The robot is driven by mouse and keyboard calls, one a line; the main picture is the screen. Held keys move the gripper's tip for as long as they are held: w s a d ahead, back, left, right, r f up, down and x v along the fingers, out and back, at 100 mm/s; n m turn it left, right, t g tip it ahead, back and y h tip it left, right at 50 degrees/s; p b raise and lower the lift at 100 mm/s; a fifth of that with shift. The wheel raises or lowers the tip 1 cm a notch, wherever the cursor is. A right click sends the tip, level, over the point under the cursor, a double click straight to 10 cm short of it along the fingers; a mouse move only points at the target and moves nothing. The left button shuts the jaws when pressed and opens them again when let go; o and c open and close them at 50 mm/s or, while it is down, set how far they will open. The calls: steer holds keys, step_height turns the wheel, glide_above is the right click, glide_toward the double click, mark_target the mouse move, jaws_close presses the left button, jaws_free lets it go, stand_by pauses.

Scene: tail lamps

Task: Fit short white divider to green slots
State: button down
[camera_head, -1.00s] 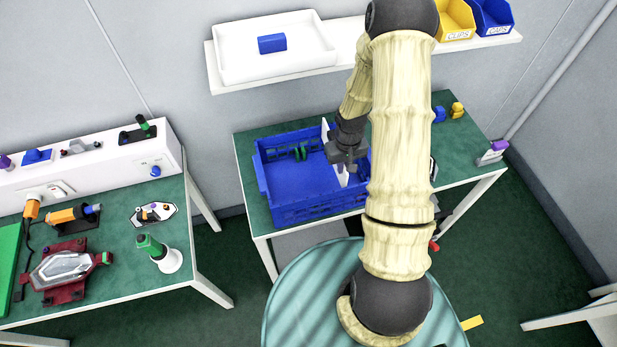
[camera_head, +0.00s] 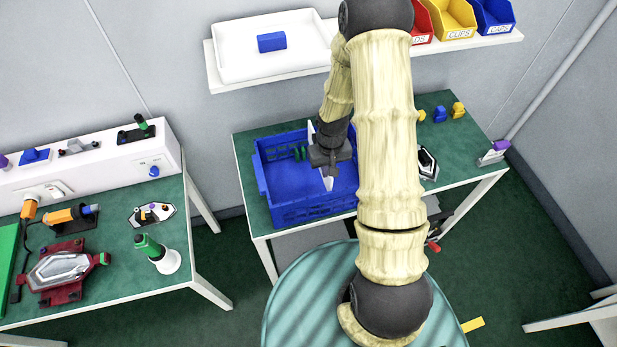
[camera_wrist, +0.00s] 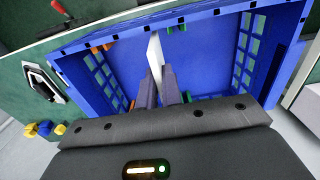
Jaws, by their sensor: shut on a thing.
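The short white divider (camera_head: 328,181) is held upright by my gripper (camera_head: 329,158) over the blue crate (camera_head: 310,209) on the green-topped table. The green slots (camera_head: 300,153) are on the crate's inside, just left of the divider in the head view. In the wrist view, green slots (camera_wrist: 176,28) on one wall lie to the right of the divider. The divider's lower edge is hidden, so its contact with the crate cannot be told.
Orange slots (camera_wrist: 105,47) show left of the divider in the wrist view. Blue and yellow pieces (camera_head: 457,110) and a lamp part (camera_head: 428,162) lie on the table right of the crate. A shelf (camera_head: 220,79) with a white tray (camera_head: 232,62) and bins runs behind.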

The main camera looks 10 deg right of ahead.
steer(key=a, duration=0.3)
steer(key=shift+a+b, duration=0.3)
steer(key=shift+b, duration=0.05)
steer(key=shift+f, duration=0.2)
stand_by(1.1)
steer(key=shift+f+b, duration=1.2)
steer(key=shift+f, duration=0.45)
stand_by(0.6)
steer(key=shift+f+b, duration=0.35)
steer(key=shift+b, duration=0.15)
steer(key=shift+f, duration=0.35)
steer(key=shift+f+b, duration=0.35)
steer(key=shift+b, duration=0.15)
steer(key=shift+f, duration=0.25)
